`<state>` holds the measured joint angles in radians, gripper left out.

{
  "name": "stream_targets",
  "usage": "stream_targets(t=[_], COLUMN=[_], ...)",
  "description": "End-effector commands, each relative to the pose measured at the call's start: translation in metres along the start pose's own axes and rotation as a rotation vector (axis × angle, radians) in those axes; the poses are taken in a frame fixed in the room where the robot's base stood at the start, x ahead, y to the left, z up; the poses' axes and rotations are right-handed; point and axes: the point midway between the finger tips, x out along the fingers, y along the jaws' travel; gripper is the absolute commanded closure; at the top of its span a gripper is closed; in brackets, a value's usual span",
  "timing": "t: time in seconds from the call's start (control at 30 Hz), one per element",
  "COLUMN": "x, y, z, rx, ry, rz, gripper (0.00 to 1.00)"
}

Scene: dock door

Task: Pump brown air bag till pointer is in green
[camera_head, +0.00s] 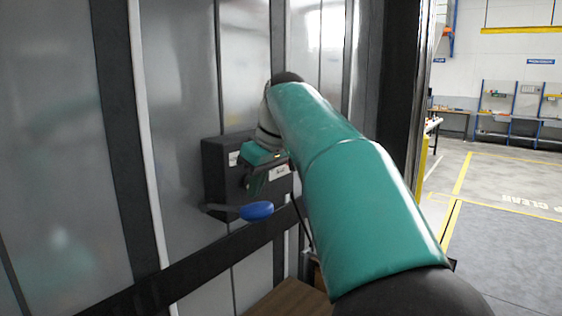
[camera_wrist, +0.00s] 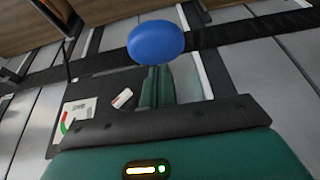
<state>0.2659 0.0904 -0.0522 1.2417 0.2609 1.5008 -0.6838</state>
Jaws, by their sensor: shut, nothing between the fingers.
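A dark pump box (camera_head: 215,175) is on the grey metal wall; it also shows in the wrist view (camera_wrist: 88,90). A lever with a blue knob (camera_head: 257,211) sticks out below the box. The knob (camera_wrist: 156,42) lies just beyond my fingertips in the wrist view. My gripper (camera_head: 256,185) is shut and empty in front of the box, above the knob. Its fingers (camera_wrist: 155,72) appear close to the knob; contact is unclear. A white gauge (camera_wrist: 74,118) shows red and green marks, partly hidden by my gripper; its pointer is not readable. I cannot identify the brown air bag for certain.
A black hose (camera_head: 301,222) runs down from the box. Brown wood-like surfaces (camera_head: 291,299) lie low by the wall, and at the top of the wrist view (camera_wrist: 118,8). A dark rail (camera_head: 215,255) crosses the wall. Open floor (camera_head: 500,240) lies at right.

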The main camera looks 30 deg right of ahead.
Motion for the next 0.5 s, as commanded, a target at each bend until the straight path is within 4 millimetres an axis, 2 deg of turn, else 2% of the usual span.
stream_targets(t=[0.5], x=[-0.039], y=[0.000], z=[-0.017], rx=[0.000], ry=[0.002], rz=[0.001], gripper=[1.00])
